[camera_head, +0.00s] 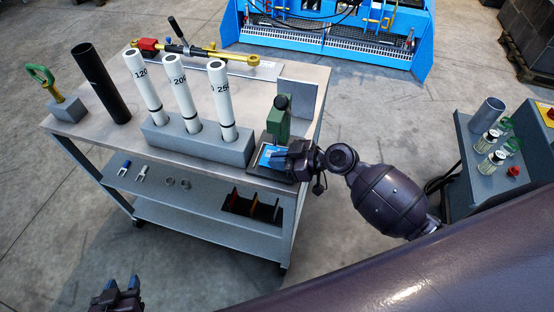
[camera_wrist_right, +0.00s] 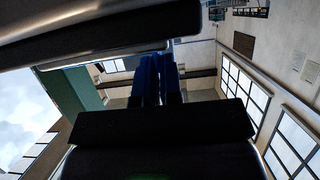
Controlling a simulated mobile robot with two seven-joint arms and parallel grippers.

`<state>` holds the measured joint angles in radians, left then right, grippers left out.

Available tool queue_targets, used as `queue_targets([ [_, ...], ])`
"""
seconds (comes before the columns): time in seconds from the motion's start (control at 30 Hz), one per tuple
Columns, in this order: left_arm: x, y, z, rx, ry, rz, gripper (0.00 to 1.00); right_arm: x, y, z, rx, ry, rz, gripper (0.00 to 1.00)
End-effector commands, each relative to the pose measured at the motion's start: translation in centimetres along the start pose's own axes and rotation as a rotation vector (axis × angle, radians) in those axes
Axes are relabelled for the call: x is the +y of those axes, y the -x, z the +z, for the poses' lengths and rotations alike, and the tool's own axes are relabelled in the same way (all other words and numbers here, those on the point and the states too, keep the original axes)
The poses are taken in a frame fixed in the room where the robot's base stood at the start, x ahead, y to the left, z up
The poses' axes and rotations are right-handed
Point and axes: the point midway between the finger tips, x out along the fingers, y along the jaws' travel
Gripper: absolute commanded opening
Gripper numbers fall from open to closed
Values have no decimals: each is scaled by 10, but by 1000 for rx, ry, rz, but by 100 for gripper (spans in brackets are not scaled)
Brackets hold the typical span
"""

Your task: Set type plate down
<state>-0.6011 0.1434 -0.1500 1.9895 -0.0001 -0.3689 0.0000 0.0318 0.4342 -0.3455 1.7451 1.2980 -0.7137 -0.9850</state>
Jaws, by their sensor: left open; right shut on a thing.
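My right gripper (camera_head: 278,156) reaches in from the right over the dark base of a small green press (camera_head: 278,122) at the table's right end. It is shut on the type plate (camera_head: 267,153), a small light-blue patch at the fingertips, low over the base. I cannot tell whether the plate touches the base. In the right wrist view the blue fingers (camera_wrist_right: 160,78) are close together, and the plate is not clearly seen. My left gripper (camera_head: 127,284) is open at the lower left, away from the table.
A grey block (camera_head: 198,145) with three white numbered tubes stands left of the press. A black tube (camera_head: 100,85) and a green-handled tool (camera_head: 42,76) are farther left. A grey upright plate (camera_head: 297,96) stands behind the press. The lower shelf holds small fittings and a dark divided tray (camera_head: 253,206).

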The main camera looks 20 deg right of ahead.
Motion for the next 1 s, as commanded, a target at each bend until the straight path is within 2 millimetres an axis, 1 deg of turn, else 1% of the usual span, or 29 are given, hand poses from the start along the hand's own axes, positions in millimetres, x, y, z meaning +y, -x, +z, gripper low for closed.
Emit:
queue_targets([
  [0.1, 0, 0, -3, 3, 0, 1, 43, 0, -5, 0, 2, 0, 0, 0],
  [0.3, 0, -1, -4, 5, 0, 1, 43, 0, -5, 0, 2, 0, 0, 0],
  [0.5, 1, -3, 1, 4, 0, 1, 43, 0, -6, 4, 1, 1, 0, 0],
  [0.53, 1, -2, 0, 4, 0, 1, 43, 0, -6, 4, 0, 0, 0, 11],
  [0.67, 1, -2, 0, 4, 0, 1, 43, 0, -5, 3, 0, 0, 0, 30],
  [1.0, 0, 2, 2, -4, 2, -1, 43, 0, -5, 3, 1, -1, 0, 32],
])
